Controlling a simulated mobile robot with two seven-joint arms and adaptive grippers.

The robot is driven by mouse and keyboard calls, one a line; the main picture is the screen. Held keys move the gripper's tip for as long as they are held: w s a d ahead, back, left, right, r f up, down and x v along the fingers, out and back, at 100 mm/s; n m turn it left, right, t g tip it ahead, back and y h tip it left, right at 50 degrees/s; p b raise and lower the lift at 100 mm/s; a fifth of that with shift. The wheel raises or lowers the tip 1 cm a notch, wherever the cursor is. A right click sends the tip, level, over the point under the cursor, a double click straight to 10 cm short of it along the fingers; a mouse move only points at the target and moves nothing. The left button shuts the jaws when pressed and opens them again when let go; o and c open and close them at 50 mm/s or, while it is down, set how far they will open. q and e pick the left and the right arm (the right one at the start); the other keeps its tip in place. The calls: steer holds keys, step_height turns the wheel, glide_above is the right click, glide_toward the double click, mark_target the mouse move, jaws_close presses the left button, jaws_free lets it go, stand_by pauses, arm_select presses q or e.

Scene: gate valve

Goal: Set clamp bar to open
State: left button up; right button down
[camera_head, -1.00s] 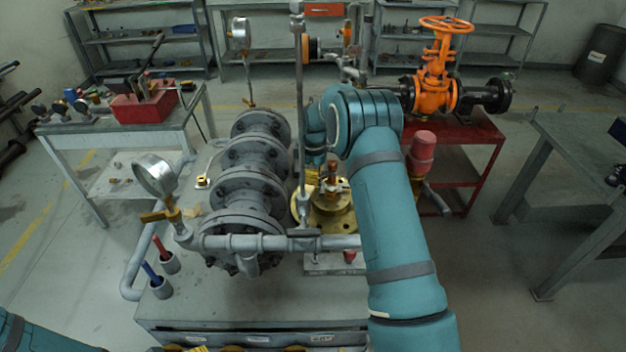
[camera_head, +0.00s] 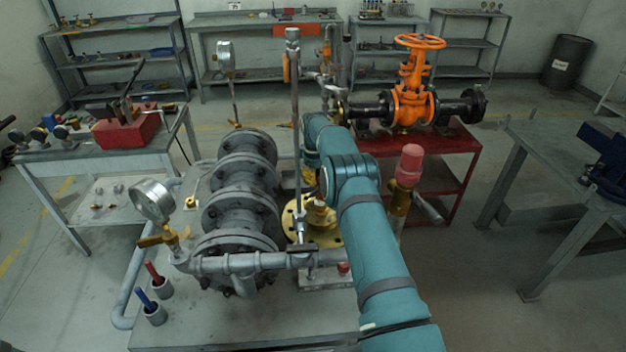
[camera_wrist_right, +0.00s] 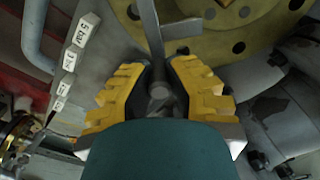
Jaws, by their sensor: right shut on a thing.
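My right gripper (camera_wrist_right: 158,82) shows in the right wrist view, with yellow ridged pads on both sides of a grey metal piece. It is shut on this piece, which looks like the clamp bar (camera_wrist_right: 150,32); the contact is shadowed and partly hidden by my wrist. The bar runs up over a brass flange disc (camera_wrist_right: 228,30). The brass flange (camera_head: 326,236) stands there beside a tall grey upright rod (camera_head: 296,130). My left gripper is out of view.
Grey flanged pipes (camera_head: 240,190) and a pressure gauge (camera_head: 152,199) stand left of the brass flange. A red-capped fitting (camera_head: 410,165) is close to the right of my arm. An orange gate valve (camera_head: 412,95) stands behind on a red table (camera_head: 455,160).

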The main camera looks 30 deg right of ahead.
steer(key=shift+d, duration=0.2)
stand_by(0.4)
steer(key=c, duration=0.9)
jaws_free()
steer(key=shift+w, duration=0.1)
steer(key=shift+o, duration=0.2)
step_height(320, 180, up, 12)
